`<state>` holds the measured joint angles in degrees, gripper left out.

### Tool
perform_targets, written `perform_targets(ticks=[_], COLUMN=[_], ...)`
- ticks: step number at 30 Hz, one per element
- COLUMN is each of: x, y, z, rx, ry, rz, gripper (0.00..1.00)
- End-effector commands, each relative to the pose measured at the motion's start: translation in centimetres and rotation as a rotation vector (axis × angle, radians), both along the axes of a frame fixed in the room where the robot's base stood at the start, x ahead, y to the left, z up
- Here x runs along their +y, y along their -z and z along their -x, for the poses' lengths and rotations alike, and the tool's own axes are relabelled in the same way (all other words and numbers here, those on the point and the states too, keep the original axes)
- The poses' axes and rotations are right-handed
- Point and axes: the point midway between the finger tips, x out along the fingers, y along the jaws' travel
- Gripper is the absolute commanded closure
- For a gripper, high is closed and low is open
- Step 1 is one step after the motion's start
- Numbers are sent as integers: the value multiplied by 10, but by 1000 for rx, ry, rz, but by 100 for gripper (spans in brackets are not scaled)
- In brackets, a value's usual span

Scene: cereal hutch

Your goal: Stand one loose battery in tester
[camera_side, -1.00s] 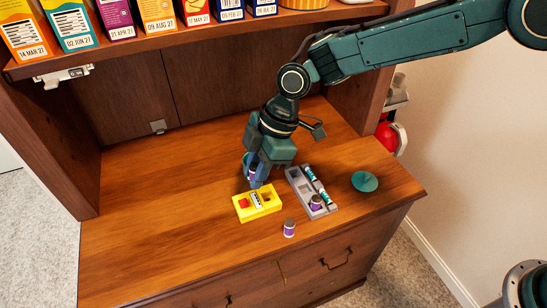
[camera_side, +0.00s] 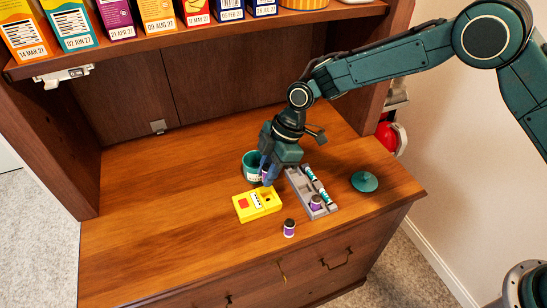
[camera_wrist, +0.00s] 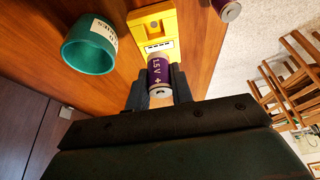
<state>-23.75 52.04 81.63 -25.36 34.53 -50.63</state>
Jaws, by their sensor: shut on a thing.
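My gripper (camera_side: 267,174) is shut on a purple battery (camera_wrist: 158,72), its "+" end facing the wrist camera. The yellow tester (camera_side: 246,207) lies on the wooden top, below and slightly left of the gripper in the side view. In the wrist view the tester (camera_wrist: 151,22) is just beyond the battery, which covers part of its near end; I cannot tell whether they touch.
A teal jar (camera_side: 250,164) stands open behind the tester, close left of the gripper. A grey tray (camera_side: 302,190) to the right holds teal-and-white batteries and a purple one (camera_side: 316,202). A teal lid (camera_side: 364,181) lies further right. The left worktop is clear.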

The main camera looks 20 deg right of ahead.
Motion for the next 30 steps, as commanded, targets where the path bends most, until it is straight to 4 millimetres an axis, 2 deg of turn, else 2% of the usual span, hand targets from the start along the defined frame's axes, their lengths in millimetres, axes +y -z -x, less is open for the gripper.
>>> perform_targets(ticks=[15, 22, 30], x=[0, 0, 0], y=[41, 51, 53], z=[0, 0, 0], rx=[0, 0, -1], ry=[0, 0, 0], rz=[1, 0, 0], gripper=[100, 100, 100])
